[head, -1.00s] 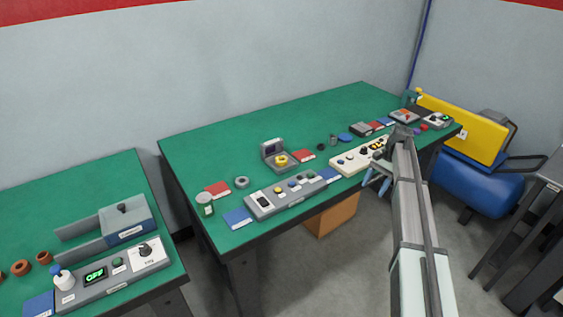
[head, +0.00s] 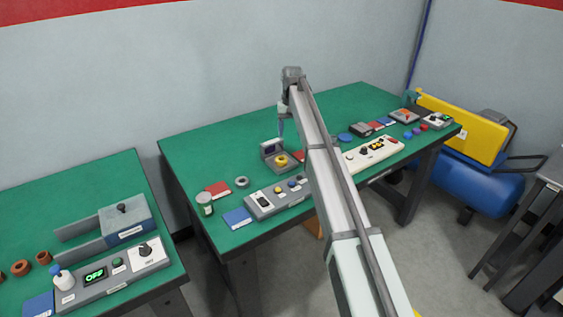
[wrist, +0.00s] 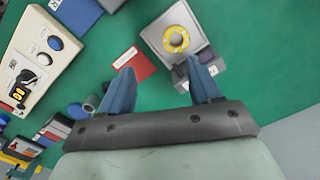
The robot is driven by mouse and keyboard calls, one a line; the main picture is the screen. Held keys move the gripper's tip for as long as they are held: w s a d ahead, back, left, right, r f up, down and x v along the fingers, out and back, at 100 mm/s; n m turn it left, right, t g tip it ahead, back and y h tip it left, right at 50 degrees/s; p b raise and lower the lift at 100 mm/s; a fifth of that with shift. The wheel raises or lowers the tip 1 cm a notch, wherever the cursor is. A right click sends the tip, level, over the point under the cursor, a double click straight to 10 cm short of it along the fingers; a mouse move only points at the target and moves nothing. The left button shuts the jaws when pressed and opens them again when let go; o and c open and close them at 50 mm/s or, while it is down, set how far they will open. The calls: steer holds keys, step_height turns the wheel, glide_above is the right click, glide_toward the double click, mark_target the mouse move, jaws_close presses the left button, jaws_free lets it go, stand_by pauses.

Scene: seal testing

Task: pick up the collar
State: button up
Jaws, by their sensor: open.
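Several ring-shaped parts are in view, and I cannot tell for sure which is the collar. A grey ring (head: 241,182) lies on the near left part of the middle green table. A yellow ring (head: 282,160) sits in an open grey case; it also shows in the wrist view (wrist: 176,39). Brown rings (head: 21,268) stand on the left table. My gripper (head: 281,130) hangs above the middle table near the open case. In the wrist view its blue fingers (wrist: 159,66) are apart with nothing between them, and the case lies beyond the fingertips.
A grey control panel (head: 262,204) and a white panel (head: 376,153) line the table's front edge. A red card (wrist: 133,66) lies beside the case. A jar (head: 205,204) stands at the left corner. The green table's back left is clear. A blue tank (head: 483,187) stands at right.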

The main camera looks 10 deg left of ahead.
mark_target(281, 156)
steer(key=shift+n, duration=0.5)
steer(key=a+f, duration=0.1)
steer(key=f, duration=0.3)
steer(key=a+f, duration=0.1)
steer(key=f, duration=0.3)
steer(key=a+f, duration=0.1)
steer(key=f, duration=0.3)
steer(key=shift+s+a+f, duration=0.15)
steer(key=shift+f, duration=0.15)
steer(key=c, duration=1)
